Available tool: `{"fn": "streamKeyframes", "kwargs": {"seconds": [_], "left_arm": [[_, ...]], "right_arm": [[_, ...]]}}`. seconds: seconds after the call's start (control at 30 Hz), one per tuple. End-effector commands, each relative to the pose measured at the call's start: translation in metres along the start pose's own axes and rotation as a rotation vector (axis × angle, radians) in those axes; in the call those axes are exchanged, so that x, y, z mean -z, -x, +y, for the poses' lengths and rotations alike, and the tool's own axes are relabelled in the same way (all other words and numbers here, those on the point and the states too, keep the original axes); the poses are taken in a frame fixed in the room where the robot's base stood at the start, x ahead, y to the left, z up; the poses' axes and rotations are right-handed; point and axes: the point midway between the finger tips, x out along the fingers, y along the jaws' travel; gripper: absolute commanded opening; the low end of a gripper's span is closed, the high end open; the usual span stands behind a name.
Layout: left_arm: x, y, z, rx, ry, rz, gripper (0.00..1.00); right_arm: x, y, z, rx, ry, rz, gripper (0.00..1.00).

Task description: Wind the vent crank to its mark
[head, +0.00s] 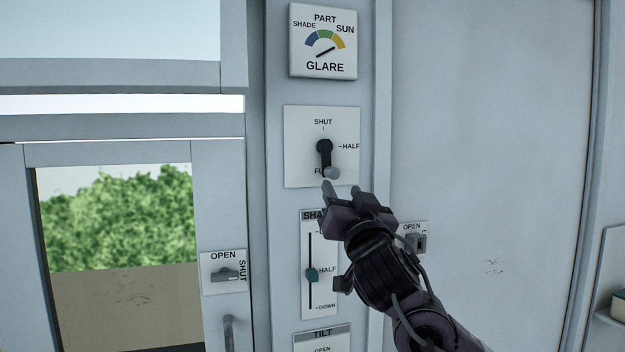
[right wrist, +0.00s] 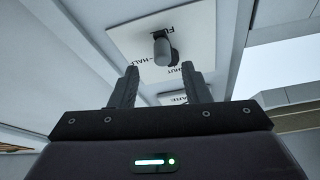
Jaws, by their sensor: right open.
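The vent crank (head: 324,152) is a dark arm with a grey knob (head: 333,173) on a white plate (head: 296,165) marked SHUT at the top, HALF at the right and a partly covered word starting FU at the bottom. The crank arm points down, with the knob over the lower word. My right gripper (head: 342,188) is open just below the knob. In the right wrist view the knob (right wrist: 162,50) lies ahead of the gap between the open fingers (right wrist: 160,72), and nothing is held. My left gripper is not in view.
A GLARE gauge (head: 324,67) hangs above the plate. A shade slider (head: 312,274) is below, partly behind my right arm. An OPEN/SHUT latch (head: 225,274) is left, and another OPEN switch (head: 419,243) is right, near my arm.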

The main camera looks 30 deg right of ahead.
Motion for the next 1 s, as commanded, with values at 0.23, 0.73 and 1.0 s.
{"fn": "streamKeyframes", "kwargs": {"seconds": [0.23, 0.73, 1.0], "left_arm": [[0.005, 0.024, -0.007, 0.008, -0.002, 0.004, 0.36], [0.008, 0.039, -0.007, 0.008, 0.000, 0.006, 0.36], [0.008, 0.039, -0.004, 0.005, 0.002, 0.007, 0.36]], "right_arm": [[0.005, -0.040, 0.000, -0.002, 0.001, 0.000, 0.43], [-0.001, -0.075, 0.001, -0.001, 0.002, -0.002, 0.43], [-0.001, -0.074, 0.001, -0.001, 0.003, -0.002, 0.21]]}}
